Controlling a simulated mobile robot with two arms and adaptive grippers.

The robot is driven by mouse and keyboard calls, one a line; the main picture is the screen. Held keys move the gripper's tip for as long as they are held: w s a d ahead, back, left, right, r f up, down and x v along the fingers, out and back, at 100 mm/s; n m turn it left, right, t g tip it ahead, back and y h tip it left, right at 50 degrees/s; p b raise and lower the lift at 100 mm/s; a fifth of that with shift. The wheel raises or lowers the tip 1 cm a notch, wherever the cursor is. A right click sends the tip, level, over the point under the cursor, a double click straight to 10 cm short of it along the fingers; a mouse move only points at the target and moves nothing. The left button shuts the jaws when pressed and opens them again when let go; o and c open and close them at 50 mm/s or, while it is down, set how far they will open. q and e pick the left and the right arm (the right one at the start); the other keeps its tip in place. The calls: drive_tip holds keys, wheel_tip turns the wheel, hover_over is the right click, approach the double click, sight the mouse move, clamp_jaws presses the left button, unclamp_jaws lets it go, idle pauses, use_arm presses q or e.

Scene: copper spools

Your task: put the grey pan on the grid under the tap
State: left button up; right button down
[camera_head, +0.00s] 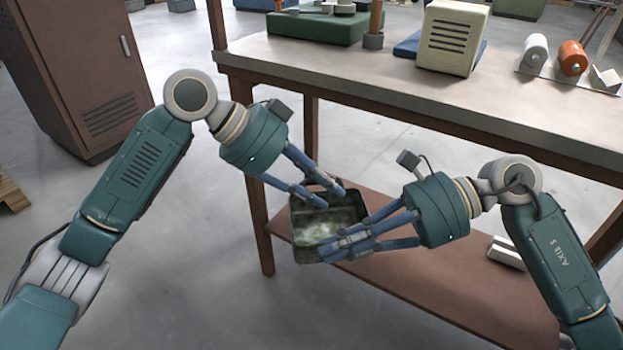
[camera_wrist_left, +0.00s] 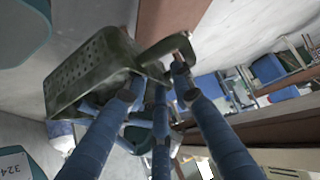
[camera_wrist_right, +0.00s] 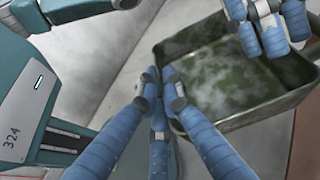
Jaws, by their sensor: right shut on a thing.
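A dark grey-green rectangular pan (camera_head: 345,213) with a mottled inside is in the air in front of the workbench, slightly tilted. My right gripper (camera_head: 334,245) is shut on the pan's near side wall; the right wrist view shows its fingers close together at the rim of the pan (camera_wrist_right: 235,85). My left gripper (camera_head: 328,194) is at the pan's far edge, with its fingertips apart on either side of the rim. In the left wrist view the pan (camera_wrist_left: 85,80) shows a perforated side. I see no tap or grid.
The workbench top (camera_head: 400,85) stands ahead, with a beige vented box (camera_head: 453,38), a green block and spools (camera_head: 572,58) on it. Its brown lower shelf (camera_head: 420,270) lies beneath the pan, with a small pale block at right. A brown cabinet (camera_head: 85,70) stands at left.

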use_arm(q)
drive_tip(key=shift+c, duration=0.3)
clamp_jaws()
use_arm(e)
drive_tip(key=c, duration=1.8)
unclamp_jaws()
drive_tip(key=shift+c, duration=0.2)
